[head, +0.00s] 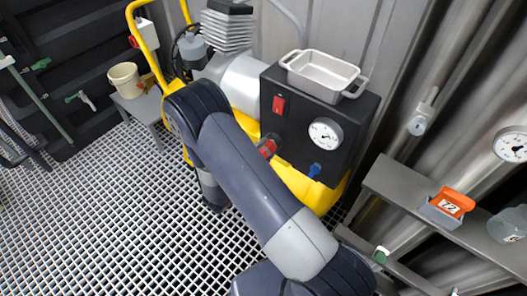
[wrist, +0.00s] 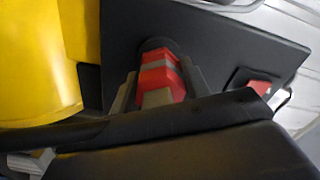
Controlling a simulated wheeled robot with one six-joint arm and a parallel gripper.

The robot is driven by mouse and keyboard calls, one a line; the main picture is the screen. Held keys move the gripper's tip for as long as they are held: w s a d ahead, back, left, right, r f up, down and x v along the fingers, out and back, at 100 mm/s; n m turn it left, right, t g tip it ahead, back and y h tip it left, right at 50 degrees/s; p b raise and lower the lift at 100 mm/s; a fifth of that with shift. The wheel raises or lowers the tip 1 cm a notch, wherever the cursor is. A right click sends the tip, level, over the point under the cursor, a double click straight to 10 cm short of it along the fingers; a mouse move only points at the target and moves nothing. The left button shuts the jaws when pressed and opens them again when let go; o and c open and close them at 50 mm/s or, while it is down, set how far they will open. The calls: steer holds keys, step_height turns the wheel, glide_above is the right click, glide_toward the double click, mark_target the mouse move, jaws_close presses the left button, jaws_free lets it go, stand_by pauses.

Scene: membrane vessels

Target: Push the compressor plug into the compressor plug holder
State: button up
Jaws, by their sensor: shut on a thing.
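The compressor plug, red with a grey band, shows in the wrist view (wrist: 160,76) and as a small red piece beside my arm in the head view (head: 268,147). My gripper (wrist: 160,88) is shut on it, one grey finger on each side. The plug's far end meets a dark round fitting (wrist: 157,44) on the black panel, which looks like the compressor plug holder. How deep the plug sits in it cannot be told. In the head view my arm hides the gripper.
The black compressor panel (head: 300,145) carries a red switch (head: 279,104), a gauge (head: 325,134) and a blue fitting (head: 314,170). A metal tray (head: 322,73) stands on top. The yellow body (wrist: 38,65) is close left in the wrist view. A grey shelf (head: 400,190) stands at right.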

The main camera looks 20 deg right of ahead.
steer(key=shift+w+d, duration=0.25)
steer(key=shift+d, duration=0.15)
steer(key=o, duration=1.4)
steer(key=shift+c, duration=0.2)
steer(key=shift+a, duration=0.1)
steer(key=v, duration=1)
steer(key=shift+s+a+p, duration=0.2)
steer(key=shift+a+p, duration=0.05)
steer(key=shift+p, duration=0.05)
steer(key=shift+d, duration=0.1)
steer(key=x, duration=1)
steer(key=shift+w+d, duration=0.2)
steer(key=shift+d, duration=0.1)
steer(key=shift+s+a+b, duration=0.15)
steer(key=shift+a+b, duration=0.1)
steer(key=shift+b, duration=0.05)
